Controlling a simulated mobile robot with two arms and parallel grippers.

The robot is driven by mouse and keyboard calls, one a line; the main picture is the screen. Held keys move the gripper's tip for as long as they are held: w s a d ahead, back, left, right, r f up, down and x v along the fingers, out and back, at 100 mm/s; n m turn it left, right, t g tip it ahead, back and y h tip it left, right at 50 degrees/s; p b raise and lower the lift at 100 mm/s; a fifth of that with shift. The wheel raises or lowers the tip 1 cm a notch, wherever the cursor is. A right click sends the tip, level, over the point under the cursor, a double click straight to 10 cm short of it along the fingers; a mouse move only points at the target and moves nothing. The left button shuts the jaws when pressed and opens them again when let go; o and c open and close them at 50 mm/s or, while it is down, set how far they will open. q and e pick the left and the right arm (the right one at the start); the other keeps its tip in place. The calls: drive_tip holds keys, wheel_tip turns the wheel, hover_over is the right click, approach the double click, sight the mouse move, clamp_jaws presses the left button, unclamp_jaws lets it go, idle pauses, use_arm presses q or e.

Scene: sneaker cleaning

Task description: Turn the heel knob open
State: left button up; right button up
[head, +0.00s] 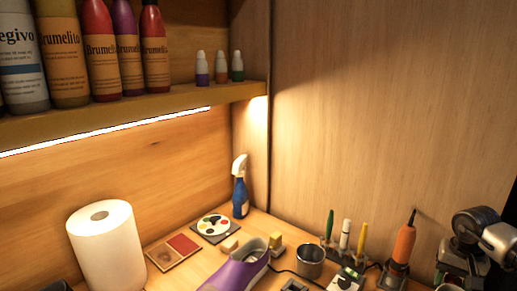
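A purple sneaker (235,274) with a pale opening lies on the bench at the bottom middle of the head view, cut off by the lower edge. I cannot make out a heel knob on or beside it. Part of my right arm shows at the right edge, well away from the sneaker. I cannot make out its gripper fingers. My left gripper is not in view.
A paper towel roll (105,245) stands at left. A blue spray bottle (240,198), a paint palette (214,225) and a metal cup (310,261) stand around the sneaker. An orange-handled tool (403,245) stands at right. A shelf (150,104) with bottles hangs above.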

drive_tip(key=shift+o, duration=0.9)
drive_tip(key=n, duration=0.3)
drive_tip(key=shift+f, duration=0.1)
drive_tip(key=shift+o, duration=0.3)
drive_tip(key=shift+n, duration=0.7)
drive_tip(key=shift+o, duration=0.5)
drive_tip(key=n, duration=0.2)
drive_tip(key=shift+s+n, duration=0.1)
drive_tip(key=shift+n, duration=0.2)
drive_tip(key=shift+o, duration=1.4)
drive_tip(key=shift+c, duration=0.4)
drive_tip(key=shift+r, duration=0.2)
